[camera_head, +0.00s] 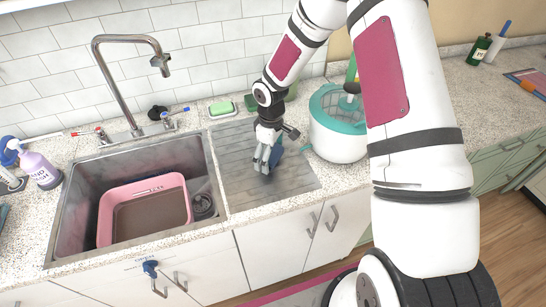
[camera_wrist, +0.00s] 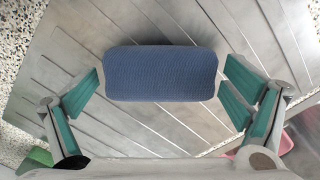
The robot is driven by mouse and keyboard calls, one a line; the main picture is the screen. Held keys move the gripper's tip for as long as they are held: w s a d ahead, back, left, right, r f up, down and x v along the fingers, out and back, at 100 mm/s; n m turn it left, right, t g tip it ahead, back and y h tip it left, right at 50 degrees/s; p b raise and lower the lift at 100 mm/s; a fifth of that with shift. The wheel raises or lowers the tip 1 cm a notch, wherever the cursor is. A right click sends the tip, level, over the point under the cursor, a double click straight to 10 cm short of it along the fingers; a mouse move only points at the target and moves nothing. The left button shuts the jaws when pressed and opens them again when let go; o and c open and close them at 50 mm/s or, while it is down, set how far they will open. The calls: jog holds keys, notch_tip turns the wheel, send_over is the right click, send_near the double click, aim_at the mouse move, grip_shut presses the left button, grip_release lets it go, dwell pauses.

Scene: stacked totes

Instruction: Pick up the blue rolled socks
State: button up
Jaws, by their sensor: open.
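The blue rolled socks (camera_wrist: 160,73) lie on the grey grooved drainboard (camera_wrist: 150,125), seen large in the wrist view. They form a rounded, ribbed bundle. My gripper (camera_wrist: 163,90) is open, with its teal-padded fingers on the left and right sides of the socks. Small gaps show between the pads and the socks, so they look apart. In the head view my gripper (camera_head: 266,165) points down over the drainboard (camera_head: 240,190). A blue patch of the socks (camera_head: 277,153) shows behind the fingers there; the rest is hidden.
A metal sink (camera_head: 80,215) holding a pink tub (camera_head: 147,182) lies left of the drainboard. A white and teal appliance (camera_head: 338,135) stands close on the right. A green sponge in a dish (camera_head: 222,108) and a faucet (camera_head: 127,75) are at the back.

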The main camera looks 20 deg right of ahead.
jog(key=c, duration=1.3)
jog(key=shift+c, duration=0.2)
